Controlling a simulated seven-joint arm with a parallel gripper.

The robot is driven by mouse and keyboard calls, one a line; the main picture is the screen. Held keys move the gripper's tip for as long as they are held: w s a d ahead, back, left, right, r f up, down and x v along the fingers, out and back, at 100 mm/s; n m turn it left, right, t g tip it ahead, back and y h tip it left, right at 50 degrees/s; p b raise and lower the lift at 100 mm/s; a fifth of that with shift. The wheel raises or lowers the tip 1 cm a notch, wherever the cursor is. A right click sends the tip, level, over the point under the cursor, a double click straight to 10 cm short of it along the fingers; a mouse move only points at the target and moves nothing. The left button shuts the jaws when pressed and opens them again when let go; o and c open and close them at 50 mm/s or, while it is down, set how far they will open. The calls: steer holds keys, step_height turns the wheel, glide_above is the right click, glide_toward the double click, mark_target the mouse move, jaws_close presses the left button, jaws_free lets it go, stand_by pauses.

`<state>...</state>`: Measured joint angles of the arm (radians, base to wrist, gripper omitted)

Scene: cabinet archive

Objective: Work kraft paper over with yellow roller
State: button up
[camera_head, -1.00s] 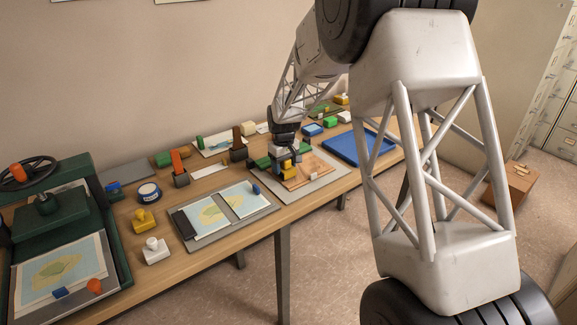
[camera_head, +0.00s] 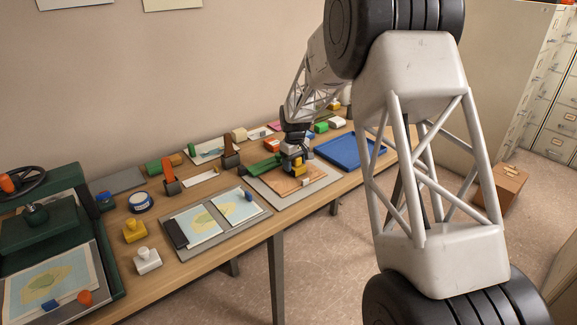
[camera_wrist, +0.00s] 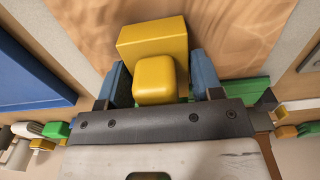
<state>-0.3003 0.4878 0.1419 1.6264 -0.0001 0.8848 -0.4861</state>
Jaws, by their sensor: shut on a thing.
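The yellow roller (camera_wrist: 155,42) fills the space between my two blue fingertips in the wrist view, with its smaller rounded yellow part towards the camera. My gripper (camera_head: 295,162) is shut on it. In the head view the yellow roller (camera_head: 298,164) shows at the fingertips, over the kraft paper (camera_head: 284,185). The kraft paper is a brown sheet with wavy marks on a pale grey board (camera_head: 262,190); it also shows beyond the roller in the wrist view (camera_wrist: 240,35). The gripper hides part of the sheet. I cannot tell if the roller's underside touches it.
A blue tray (camera_head: 350,152) lies right of the board. A green object (camera_head: 262,168) lies close behind the gripper. A grey board with maps (camera_head: 214,238), stamps and a green press (camera_head: 55,225) stand to the left. The front table edge is close to the board.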

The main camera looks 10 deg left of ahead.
steer(key=shift+w+d, duration=1.65)
steer(key=shift+w, duration=0.05)
step_height(320, 180, up, 8)
steer(key=shift+r, duration=0.2)
steer(key=shift+s, duration=0.1)
steer(key=s+a, duration=0.7)
steer(key=s, duration=0.4)
steer(key=shift+a+f, duration=0.3)
steer(key=shift+f, duration=0.1)
